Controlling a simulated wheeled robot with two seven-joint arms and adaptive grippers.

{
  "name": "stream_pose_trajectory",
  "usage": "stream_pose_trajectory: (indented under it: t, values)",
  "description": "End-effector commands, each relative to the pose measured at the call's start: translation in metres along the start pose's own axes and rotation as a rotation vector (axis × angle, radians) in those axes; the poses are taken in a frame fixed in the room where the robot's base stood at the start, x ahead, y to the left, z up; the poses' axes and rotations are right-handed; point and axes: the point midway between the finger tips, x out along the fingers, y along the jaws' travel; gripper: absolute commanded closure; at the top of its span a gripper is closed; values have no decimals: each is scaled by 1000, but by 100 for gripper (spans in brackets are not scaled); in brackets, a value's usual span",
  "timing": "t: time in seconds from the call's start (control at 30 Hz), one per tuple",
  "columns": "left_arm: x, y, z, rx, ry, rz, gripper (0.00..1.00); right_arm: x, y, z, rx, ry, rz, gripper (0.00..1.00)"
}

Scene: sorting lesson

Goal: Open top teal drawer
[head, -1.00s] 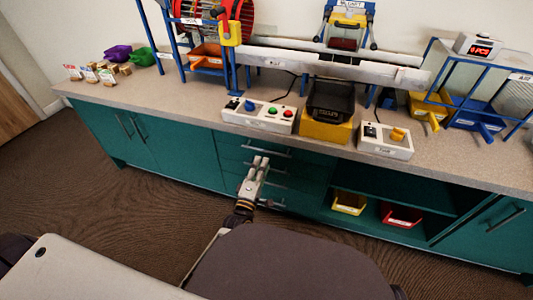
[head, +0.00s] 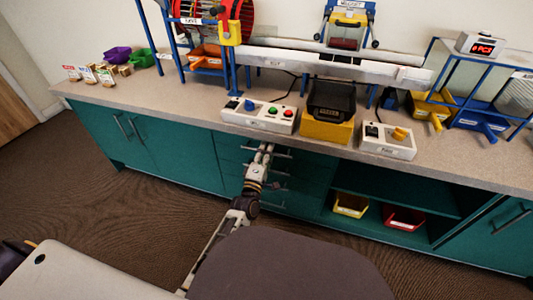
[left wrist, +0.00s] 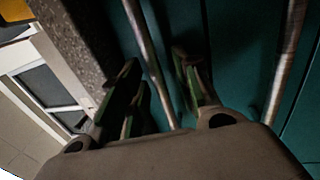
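The top teal drawer (head: 228,142) is shut, just below the worktop in the drawer stack. Its metal bar handle (head: 284,155) runs across the front. My left gripper (head: 265,148) is at this handle, reaching up from below. In the left wrist view the handle bar (left wrist: 146,50) passes between the spread fingers of the left gripper (left wrist: 155,66). The fingers are open, one on each side of the bar, and I cannot tell whether either touches it. My right gripper is not in view.
A lower drawer handle (left wrist: 287,60) runs beside the top one in the wrist view. The worktop edge (head: 190,121) overhangs the drawers. A control box (head: 258,114) stands above. Yellow (head: 350,205) and red (head: 403,217) bins sit in the open shelf at right.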

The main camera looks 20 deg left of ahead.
Motion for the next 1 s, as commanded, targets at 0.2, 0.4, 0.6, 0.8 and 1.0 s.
stream_pose_trajectory:
  t: [0.2, 0.4, 0.6, 0.8, 1.0]
  values:
    - [0, 0, 0, 0, 0, 0, 69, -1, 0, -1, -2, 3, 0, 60]
    - [0, 0, 0, 0, 0, 0, 95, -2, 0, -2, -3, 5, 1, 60]
    - [0, 0, 0, 0, 0, 0, 100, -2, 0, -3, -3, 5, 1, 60]
    - [0, 0, 0, 0, 0, 0, 100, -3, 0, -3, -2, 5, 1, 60]
    - [-1, 0, 0, 1, -1, -2, 100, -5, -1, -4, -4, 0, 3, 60]
